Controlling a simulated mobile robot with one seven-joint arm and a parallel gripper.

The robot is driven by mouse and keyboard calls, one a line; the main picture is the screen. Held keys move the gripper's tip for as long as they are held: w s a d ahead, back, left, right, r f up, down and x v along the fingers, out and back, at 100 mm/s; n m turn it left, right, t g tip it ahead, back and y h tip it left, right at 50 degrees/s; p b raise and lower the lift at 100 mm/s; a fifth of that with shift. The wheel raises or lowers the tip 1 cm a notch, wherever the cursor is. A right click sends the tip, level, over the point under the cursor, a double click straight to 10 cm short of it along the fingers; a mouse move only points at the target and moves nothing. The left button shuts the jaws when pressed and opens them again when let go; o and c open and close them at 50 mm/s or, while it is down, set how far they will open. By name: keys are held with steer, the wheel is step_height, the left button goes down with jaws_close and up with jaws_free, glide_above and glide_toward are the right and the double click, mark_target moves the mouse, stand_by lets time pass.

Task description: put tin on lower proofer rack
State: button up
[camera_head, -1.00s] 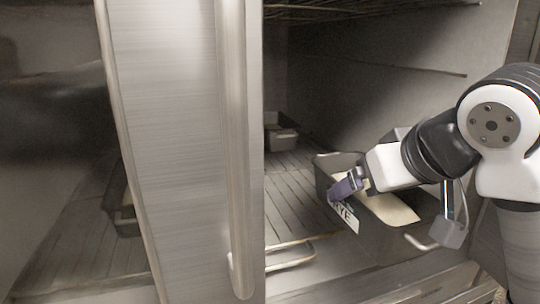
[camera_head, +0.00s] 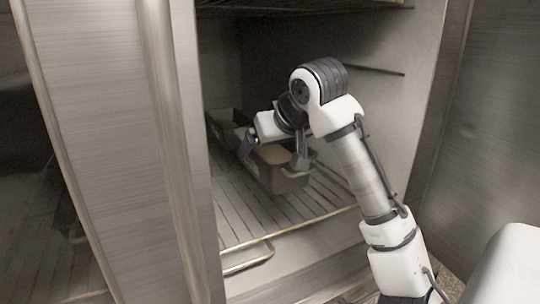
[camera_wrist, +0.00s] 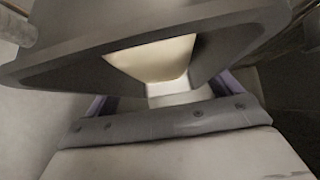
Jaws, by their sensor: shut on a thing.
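A dark grey tin (camera_head: 282,182) with pale dough (camera_head: 271,154) in it is inside the open proofer, over the lower wire rack (camera_head: 232,208). My gripper (camera_head: 252,146) is shut on the tin at its upper edge, and my arm reaches in from the right. I cannot tell whether the tin's base touches the rack. In the wrist view the tin (camera_wrist: 60,45) fills the upper part, with the dough (camera_wrist: 150,60) showing inside. The fingers of my gripper (camera_wrist: 160,98) are partly hidden behind the tin and the gripper body.
A second tin (camera_head: 222,124) stands deeper on the rack, just behind and left of the held one. A steel door (camera_head: 115,150) with a long handle stands at the left. An upper rack (camera_head: 300,8) is overhead. The rack's front left is bare, near a wire loop (camera_head: 247,262).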

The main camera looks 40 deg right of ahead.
mark_target(270, 157)
steer(key=shift+w+f, duration=0.15)
steer(key=shift+f, duration=0.7)
steer(key=shift+w+f, duration=0.1)
steer(key=shift+f, duration=0.7)
steer(key=shift+f, duration=0.15)
steer(key=o, duration=1.4)
steer(key=shift+r, duration=0.2)
steer(key=v, duration=1.2)
steer(key=shift+f+b, duration=0.1)
steer(key=shift+b, duration=0.25)
